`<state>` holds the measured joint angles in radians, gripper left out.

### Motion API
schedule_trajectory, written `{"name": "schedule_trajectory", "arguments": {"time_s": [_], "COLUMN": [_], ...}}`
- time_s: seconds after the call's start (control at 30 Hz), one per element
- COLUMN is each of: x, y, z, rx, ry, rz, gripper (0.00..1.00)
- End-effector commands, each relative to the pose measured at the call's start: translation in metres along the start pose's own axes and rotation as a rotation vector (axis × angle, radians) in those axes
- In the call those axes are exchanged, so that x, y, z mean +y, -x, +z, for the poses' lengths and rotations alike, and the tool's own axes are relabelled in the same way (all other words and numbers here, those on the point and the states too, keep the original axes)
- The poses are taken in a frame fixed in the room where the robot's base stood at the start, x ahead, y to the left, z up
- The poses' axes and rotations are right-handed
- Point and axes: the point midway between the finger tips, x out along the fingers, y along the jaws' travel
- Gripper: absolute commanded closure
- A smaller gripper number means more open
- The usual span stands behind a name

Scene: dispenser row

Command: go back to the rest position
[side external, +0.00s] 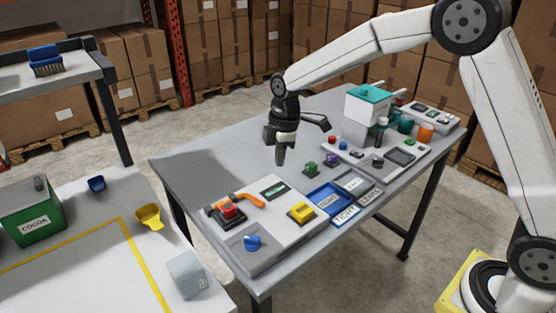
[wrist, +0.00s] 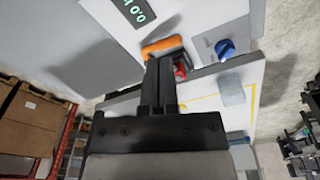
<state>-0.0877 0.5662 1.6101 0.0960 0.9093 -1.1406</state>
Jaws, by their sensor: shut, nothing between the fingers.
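My gripper (side external: 281,155) hangs over the grey work table (side external: 180,160), above its surface and apart from the things on it. Its fingers point down in the side external view. In the wrist view my gripper (wrist: 160,62) shows with its two fingers together and nothing between them. Beyond the fingertips in that view are an orange handle (wrist: 162,46), a partly covered red button (wrist: 180,70) and a blue knob (wrist: 225,48).
A green block (side external: 311,168), purple block (side external: 331,160) and teal-topped dispenser (side external: 368,112) stand further right. A white table (side external: 110,255) stands at left.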

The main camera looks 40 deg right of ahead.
Motion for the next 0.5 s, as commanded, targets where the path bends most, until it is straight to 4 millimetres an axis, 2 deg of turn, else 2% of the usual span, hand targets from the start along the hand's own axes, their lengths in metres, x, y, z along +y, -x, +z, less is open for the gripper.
{"name": "schedule_trajectory", "arguments": {"time_s": [0.5], "x": [-0.084], "y": [0.0], "z": [0.075], "rx": [0.027], "ry": [-0.615], "rz": [0.106], "gripper": [1.0]}}
